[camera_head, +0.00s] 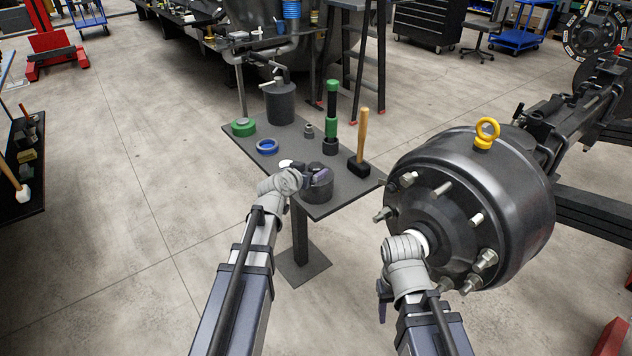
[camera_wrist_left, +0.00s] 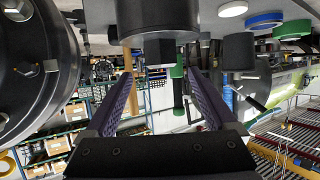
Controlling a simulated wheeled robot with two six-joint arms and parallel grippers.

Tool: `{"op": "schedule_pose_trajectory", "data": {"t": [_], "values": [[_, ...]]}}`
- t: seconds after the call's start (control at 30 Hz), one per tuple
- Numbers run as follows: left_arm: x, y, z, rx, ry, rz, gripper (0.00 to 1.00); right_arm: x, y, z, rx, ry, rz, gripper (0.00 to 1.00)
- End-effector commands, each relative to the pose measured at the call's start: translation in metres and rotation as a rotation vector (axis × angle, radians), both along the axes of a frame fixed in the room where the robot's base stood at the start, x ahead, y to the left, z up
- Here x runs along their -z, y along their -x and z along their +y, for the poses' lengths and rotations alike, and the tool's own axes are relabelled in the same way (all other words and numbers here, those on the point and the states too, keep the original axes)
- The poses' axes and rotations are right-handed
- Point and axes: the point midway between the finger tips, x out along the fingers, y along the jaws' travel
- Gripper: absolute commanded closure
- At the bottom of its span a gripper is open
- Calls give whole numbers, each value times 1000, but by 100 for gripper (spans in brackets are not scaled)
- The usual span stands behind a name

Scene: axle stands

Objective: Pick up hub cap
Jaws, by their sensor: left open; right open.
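A dark round capped piece, which looks like the hub cap (camera_head: 319,190), stands at the near edge of the small grey table (camera_head: 338,205). My left gripper (camera_head: 315,172) is open at its top in the head view and partly covers it. In the left wrist view, which is upside down, the hub cap (camera_wrist_left: 158,20) shows at the top centre with a narrower knob towards me. The open fingers of my left gripper (camera_wrist_left: 161,80) lie on both sides of the knob's line; contact cannot be told. My right gripper (camera_head: 384,298) is low beside the wheel hub, empty as far as I see.
The table also holds a mallet (camera_head: 361,155), a green-and-black tool (camera_head: 331,115), a blue ring (camera_head: 267,147), a green ring (camera_head: 243,127), a white disc (camera_head: 286,164) and a dark canister (camera_head: 280,103). The large studded hub (camera_head: 470,205) stands right, close to my right arm.

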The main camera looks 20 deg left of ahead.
Motion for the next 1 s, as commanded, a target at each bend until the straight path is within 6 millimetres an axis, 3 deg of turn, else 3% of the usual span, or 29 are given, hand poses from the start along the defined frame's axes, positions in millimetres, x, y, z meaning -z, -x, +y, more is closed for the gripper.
{"op": "schedule_pose_trajectory", "data": {"t": [0.27, 0.6, 0.83, 1.0], "values": [[8, -11, -1, 0, -1, 1, 10, 8, 0, 0, 0, 0, 0, 50], [29, -49, -4, 1, -1, 1, 10, 29, 0, 0, 0, 0, 0, 50], [28, -49, -4, 0, -1, 1, 10, 27, 0, 0, 0, 0, 0, 50], [28, -49, -4, 0, -1, 1, 29, 27, 0, 0, 0, 0, 0, 50]]}}
